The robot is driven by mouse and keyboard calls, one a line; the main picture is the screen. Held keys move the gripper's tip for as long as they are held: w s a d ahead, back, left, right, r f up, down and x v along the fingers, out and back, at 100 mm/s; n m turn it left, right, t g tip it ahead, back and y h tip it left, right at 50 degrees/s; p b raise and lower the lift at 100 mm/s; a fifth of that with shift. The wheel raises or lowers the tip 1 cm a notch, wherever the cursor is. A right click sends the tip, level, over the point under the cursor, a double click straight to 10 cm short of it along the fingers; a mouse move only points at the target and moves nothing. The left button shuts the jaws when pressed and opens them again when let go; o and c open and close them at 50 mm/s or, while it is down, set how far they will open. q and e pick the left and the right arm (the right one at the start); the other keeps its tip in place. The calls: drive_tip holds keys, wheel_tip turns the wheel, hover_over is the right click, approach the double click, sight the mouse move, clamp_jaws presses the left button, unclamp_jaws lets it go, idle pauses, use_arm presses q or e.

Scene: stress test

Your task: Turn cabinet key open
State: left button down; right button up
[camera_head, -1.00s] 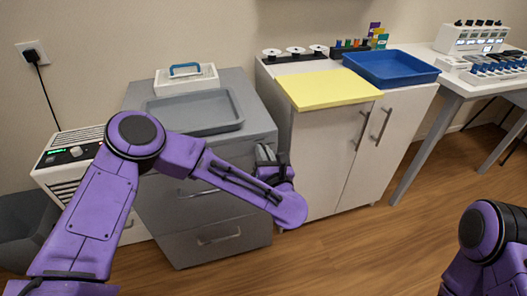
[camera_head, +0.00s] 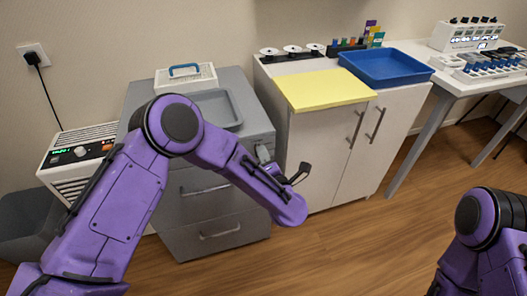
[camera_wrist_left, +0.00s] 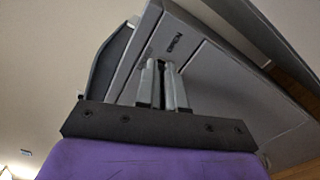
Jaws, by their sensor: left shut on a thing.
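The grey drawer cabinet (camera_head: 222,213) stands left of centre in the head view. Its grey face also shows tilted in the left wrist view (camera_wrist_left: 225,85), with a small dark slot-like mark (camera_wrist_left: 175,42) near its upper edge. My left gripper (camera_head: 262,152) is at the cabinet's upper right front, partly behind my forearm. In the left wrist view its fingers (camera_wrist_left: 162,70) are close together, shut on the key at the cabinet face. The key itself is hidden between the fingers, so its angle cannot be told. My right gripper is out of view.
A grey tray (camera_head: 234,110) and a white box with a blue handle (camera_head: 185,70) sit on the cabinet. A white cupboard (camera_head: 325,160) carries a yellow sheet (camera_head: 320,90) and blue tray (camera_head: 390,66). A heater-like unit (camera_head: 65,160) stands left. Front floor is free.

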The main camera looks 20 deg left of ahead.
use_arm(q)
drive_tip(key=shift+w+m+p, duration=0.1)
drive_tip(key=shift+m+p, duration=0.55)
drive_tip(key=shift+m, duration=1.25)
drive_tip(key=shift+a, duration=0.1)
drive_tip(key=c, duration=1.2)
unclamp_jaws()
drive_tip(key=shift+c, duration=0.2)
drive_tip(key=shift+w+f, duration=0.1)
drive_tip(key=shift+f, duration=0.05)
drive_tip(key=v, duration=1)
drive_tip(key=shift+s, duration=0.25)
